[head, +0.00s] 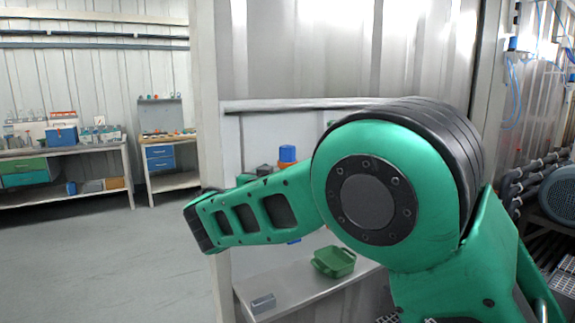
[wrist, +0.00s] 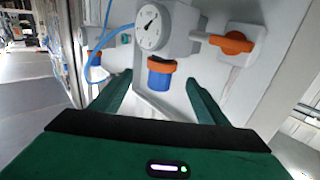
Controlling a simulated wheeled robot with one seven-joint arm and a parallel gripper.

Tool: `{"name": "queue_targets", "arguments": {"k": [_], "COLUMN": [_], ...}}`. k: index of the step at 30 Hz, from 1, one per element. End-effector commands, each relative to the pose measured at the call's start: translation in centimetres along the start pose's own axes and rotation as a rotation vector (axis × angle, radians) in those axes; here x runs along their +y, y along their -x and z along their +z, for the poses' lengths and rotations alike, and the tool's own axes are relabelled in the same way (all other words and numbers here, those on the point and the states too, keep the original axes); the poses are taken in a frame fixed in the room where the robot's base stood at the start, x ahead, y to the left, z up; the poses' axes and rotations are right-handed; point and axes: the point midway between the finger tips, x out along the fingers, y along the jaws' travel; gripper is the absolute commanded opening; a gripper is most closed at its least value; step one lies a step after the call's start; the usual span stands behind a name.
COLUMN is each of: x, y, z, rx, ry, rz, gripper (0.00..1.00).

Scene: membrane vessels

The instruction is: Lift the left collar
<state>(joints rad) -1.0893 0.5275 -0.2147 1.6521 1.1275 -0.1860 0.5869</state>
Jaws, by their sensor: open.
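In the wrist view an orange collar (wrist: 161,65) rings the top of a blue cup (wrist: 159,80), below a white housing with a round dial gauge (wrist: 152,27). My gripper (wrist: 157,80) is open. Its two green fingers reach toward the panel, one on each side of the blue cup in the picture. I see no contact, and the gap in depth is hard to tell. I cannot tell for sure whether this is the left collar. In the head view my green arm covers much of the panel, and I cannot make out the gripper.
An orange piece (wrist: 235,42) sits on a white fitting to the right, and a blue hose (wrist: 93,72) curves at left. In the head view a green tray (head: 334,263) and a grey block (head: 263,303) rest on a low shelf (head: 290,288). Open floor lies left.

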Motion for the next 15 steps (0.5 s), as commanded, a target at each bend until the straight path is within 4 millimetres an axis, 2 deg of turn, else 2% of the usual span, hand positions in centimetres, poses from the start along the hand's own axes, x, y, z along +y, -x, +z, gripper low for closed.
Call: {"name": "queue_targets", "arguments": {"k": [5, 15], "x": [-0.5, -0.8], "y": [-1.4, -7.1], "z": [0.0, -0.1], "rx": [0.004, 0.003], "ry": [-0.002, -0.001], "rz": [-0.005, -0.006], "gripper": [0.69, 0.69]}}
